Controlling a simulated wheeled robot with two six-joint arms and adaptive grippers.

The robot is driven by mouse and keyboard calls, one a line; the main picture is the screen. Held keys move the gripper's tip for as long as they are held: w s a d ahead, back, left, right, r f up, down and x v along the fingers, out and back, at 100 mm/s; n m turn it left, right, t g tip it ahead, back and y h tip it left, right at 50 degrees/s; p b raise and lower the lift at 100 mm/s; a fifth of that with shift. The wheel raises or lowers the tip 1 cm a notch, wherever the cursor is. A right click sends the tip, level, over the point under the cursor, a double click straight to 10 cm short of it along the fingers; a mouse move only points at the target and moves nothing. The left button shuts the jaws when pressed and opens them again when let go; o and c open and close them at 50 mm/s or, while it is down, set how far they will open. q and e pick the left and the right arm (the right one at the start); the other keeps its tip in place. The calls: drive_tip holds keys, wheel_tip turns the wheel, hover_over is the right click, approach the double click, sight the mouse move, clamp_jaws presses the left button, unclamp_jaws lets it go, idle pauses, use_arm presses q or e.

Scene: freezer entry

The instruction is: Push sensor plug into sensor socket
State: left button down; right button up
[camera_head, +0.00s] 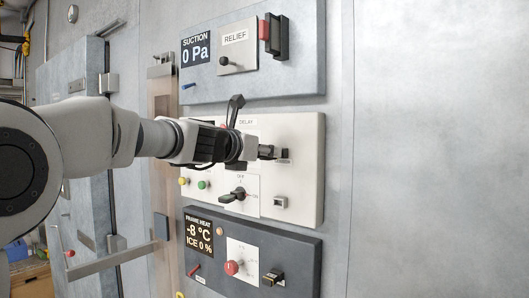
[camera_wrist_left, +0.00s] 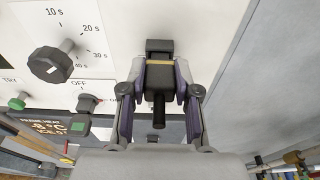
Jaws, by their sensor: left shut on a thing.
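My left gripper (camera_head: 268,152) is in front of the right part of the white middle panel. In the left wrist view my left gripper (camera_wrist_left: 159,88) is shut on a black plug (camera_wrist_left: 158,74) with a yellow band and a short black stub toward me. The plug's far end meets a dark block (camera_wrist_left: 160,46) at the panel; how deep it sits I cannot tell. In the head view a grey fitting (camera_head: 284,157) shows just beyond my fingertips. A small grey socket (camera_head: 280,202) with a dark opening is lower on the same panel. No sensor label is readable. My right gripper is out of view.
A dark rotary switch (camera_head: 237,195) and green button (camera_head: 203,184) are on the middle panel (camera_head: 310,200). The suction panel (camera_head: 300,75) is above, and the frame heat panel (camera_head: 305,262) below. Bare grey wall (camera_head: 440,150) lies to the right.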

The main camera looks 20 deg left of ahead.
use_arm(q)
drive_tip(key=shift+w+d, duration=0.2)
drive_tip(key=shift+w, duration=0.4)
drive_tip(key=shift+w+r, duration=0.1)
drive_tip(key=c, duration=1.1)
unclamp_jaws()
drive_tip(key=o, duration=0.3)
drive_tip(key=shift+w, duration=0.1)
drive_tip(key=shift+o, duration=0.2)
drive_tip(key=shift+w+d, duration=0.1)
drive_tip(key=shift+d, duration=0.05)
drive_tip(key=o, duration=0.6)
drive_tip(key=shift+s, duration=0.2)
